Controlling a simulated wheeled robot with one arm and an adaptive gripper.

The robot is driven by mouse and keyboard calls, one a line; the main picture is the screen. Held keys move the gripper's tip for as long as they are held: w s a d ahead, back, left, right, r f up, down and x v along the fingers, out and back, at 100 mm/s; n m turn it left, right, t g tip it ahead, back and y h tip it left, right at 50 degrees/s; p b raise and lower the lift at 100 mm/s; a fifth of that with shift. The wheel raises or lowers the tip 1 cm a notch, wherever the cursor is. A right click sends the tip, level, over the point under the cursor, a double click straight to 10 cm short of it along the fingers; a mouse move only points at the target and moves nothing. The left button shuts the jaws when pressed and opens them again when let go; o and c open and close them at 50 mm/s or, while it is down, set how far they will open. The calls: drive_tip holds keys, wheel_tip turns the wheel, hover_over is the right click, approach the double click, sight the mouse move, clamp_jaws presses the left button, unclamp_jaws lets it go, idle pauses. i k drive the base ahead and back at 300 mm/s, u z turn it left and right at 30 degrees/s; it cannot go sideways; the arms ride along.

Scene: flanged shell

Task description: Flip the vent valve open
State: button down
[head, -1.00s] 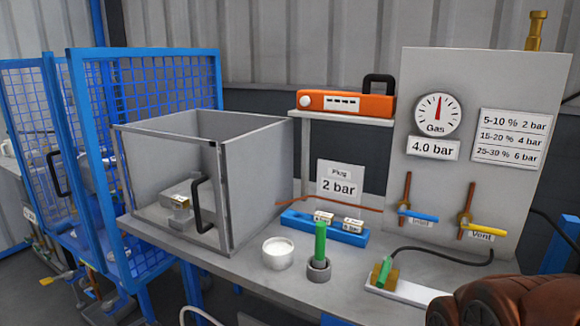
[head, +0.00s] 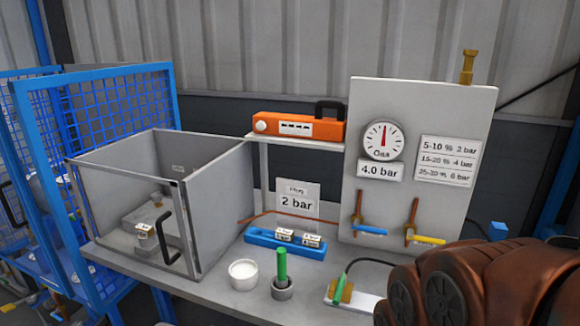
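The vent valve is the yellow-handled lever (head: 427,240) low on the right of the grey gauge panel (head: 460,115). Its handle lies about level, pointing right from a copper-coloured upright pipe. A blue-handled valve (head: 371,230) sits to its left on the same panel. The round gas gauge (head: 384,141) stands above, over a "4.0 bar" label. The vent label below the yellow handle is hidden now. A brown, rounded part of my arm fills the lower right, close in front of the panel. My gripper's fingers are not in view.
On the bench stand an open-topped grey box (head: 215,225) with a black handle, a white cup (head: 243,274), a green rod in a round holder (head: 282,268) and a blue block (head: 284,243). An orange case (head: 297,126) sits on a shelf. Blue mesh fencing (head: 110,115) is at left.

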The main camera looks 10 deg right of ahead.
sight(411, 237)
drive_tip(key=z, duration=2.65)
drive_tip(key=k, duration=0.95)
drive_tip(key=u, duration=1.8)
drive_tip(key=i, duration=0.5)
